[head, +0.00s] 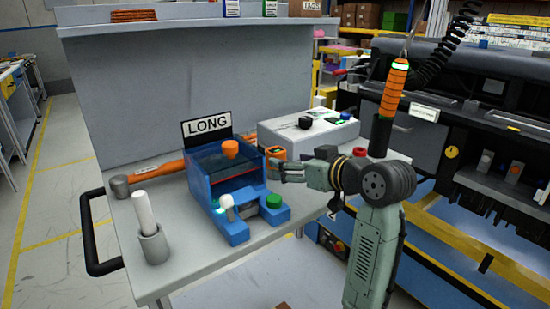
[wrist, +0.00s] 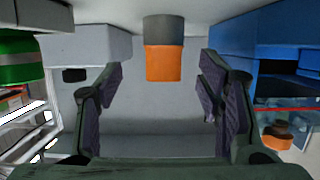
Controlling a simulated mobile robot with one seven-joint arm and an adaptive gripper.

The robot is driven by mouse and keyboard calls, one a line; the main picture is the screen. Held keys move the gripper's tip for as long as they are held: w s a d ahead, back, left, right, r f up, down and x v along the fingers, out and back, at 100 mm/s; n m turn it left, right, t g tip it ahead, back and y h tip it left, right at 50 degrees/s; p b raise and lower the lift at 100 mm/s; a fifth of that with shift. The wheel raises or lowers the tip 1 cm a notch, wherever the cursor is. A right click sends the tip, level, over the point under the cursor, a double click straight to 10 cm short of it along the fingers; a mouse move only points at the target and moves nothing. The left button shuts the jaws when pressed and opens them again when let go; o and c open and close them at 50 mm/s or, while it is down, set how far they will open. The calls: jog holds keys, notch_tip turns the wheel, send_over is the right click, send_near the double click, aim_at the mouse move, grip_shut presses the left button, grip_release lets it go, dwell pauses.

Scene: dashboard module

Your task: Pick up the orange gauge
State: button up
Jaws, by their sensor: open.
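The orange gauge (head: 276,153) stands on the grey bench between the blue fixture and the pale box, partly hidden behind my gripper in the head view. In the wrist view the gauge (wrist: 163,63) shows as an orange block with a grey part, lined up between the finger tips. My gripper (head: 275,169) is open and empty, its fingers pointing left, close to the gauge. In the wrist view both fingers of my gripper (wrist: 162,84) stand apart, with a gap on each side of the gauge; I see no contact.
An orange-handled tool (head: 393,90) hangs at right.

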aim_at(281, 157)
jog(key=x, duration=0.2)
jog(key=p+x, duration=0.1)
jog(key=x, duration=0.1)
jog(key=r+x, duration=0.1)
jog(key=shift+w+a, duration=0.3)
jog(key=shift+a, duration=0.2)
jog(key=shift+w+a+f, duration=0.1)
jog(key=shift+w+f, duration=0.05)
jog(key=shift+w, duration=0.05)
jog(key=shift+c, duration=0.2)
jog(key=c, duration=1.3)
